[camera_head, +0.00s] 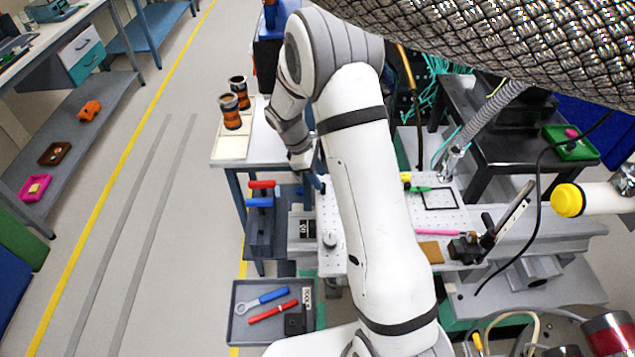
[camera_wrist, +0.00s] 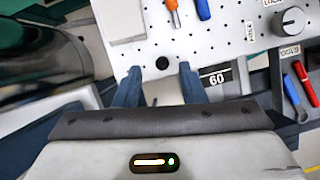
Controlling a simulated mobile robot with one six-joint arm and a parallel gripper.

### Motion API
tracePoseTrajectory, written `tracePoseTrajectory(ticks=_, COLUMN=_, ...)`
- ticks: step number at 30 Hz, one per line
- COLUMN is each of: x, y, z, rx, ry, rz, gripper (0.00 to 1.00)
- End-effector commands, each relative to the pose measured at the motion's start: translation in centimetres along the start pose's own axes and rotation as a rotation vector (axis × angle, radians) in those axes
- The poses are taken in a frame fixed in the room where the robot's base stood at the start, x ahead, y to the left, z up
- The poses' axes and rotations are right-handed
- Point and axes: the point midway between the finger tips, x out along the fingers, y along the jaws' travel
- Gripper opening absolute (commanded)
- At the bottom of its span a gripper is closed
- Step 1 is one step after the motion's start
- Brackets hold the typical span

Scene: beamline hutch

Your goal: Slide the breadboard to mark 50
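The white perforated breadboard (camera_head: 458,212) lies on a grey rail bench, partly hidden behind my arm. Its near part fills the upper middle of the wrist view (camera_wrist: 215,40). A dark plate marked 60 (camera_wrist: 216,77) sits beside its edge; other marks are hidden or unreadable. A grey round knob (camera_wrist: 293,20) stands near a LOCK label and also shows in the head view (camera_head: 330,240). My gripper (camera_wrist: 159,78) has its two blue fingers apart. A round black spot on the board lies just beyond the fingertips; I cannot tell whether they touch the board.
A grey tray (camera_head: 240,330) with blue and red tools stands low in front. A side table (camera_head: 232,148) with two orange-black cans stands behind left. Pink and green tools, a brown block and a black post occupy the board's right part. Open floor lies left.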

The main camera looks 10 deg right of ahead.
Motion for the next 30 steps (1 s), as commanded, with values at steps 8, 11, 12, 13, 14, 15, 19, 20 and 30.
tracePoseTrajectory(ticks=8, x=3.4, y=0.0, z=0.1, rx=0.002, ry=-0.001, rz=-0.002, gripper=0.37)
tracePoseTrajectory(ticks=11, x=3.8, y=0.0, z=0.1, rx=0.002, ry=0.001, rz=0.0, gripper=0.37)
tracePoseTrajectory(ticks=12, x=3.8, y=0.0, z=0.1, rx=0.002, ry=0.001, rz=0.0, gripper=0.37)
tracePoseTrajectory(ticks=13, x=3.9, y=0.0, z=0.1, rx=0.002, ry=0.001, rz=0.0, gripper=0.37)
tracePoseTrajectory(ticks=14, x=3.9, y=0.0, z=0.1, rx=0.002, ry=0.001, rz=0.0, gripper=0.37)
tracePoseTrajectory(ticks=15, x=3.9, y=0.0, z=0.1, rx=0.002, ry=0.001, rz=0.0, gripper=0.37)
tracePoseTrajectory(ticks=19, x=3.9, y=0.0, z=0.1, rx=0.003, ry=0.001, rz=0.0, gripper=0.34)
tracePoseTrajectory(ticks=20, x=3.9, y=0.0, z=0.1, rx=0.003, ry=0.001, rz=0.0, gripper=0.31)
tracePoseTrajectory(ticks=30, x=3.8, y=0.1, z=0.2, rx=0.004, ry=0.001, rz=0.001, gripper=0.03)
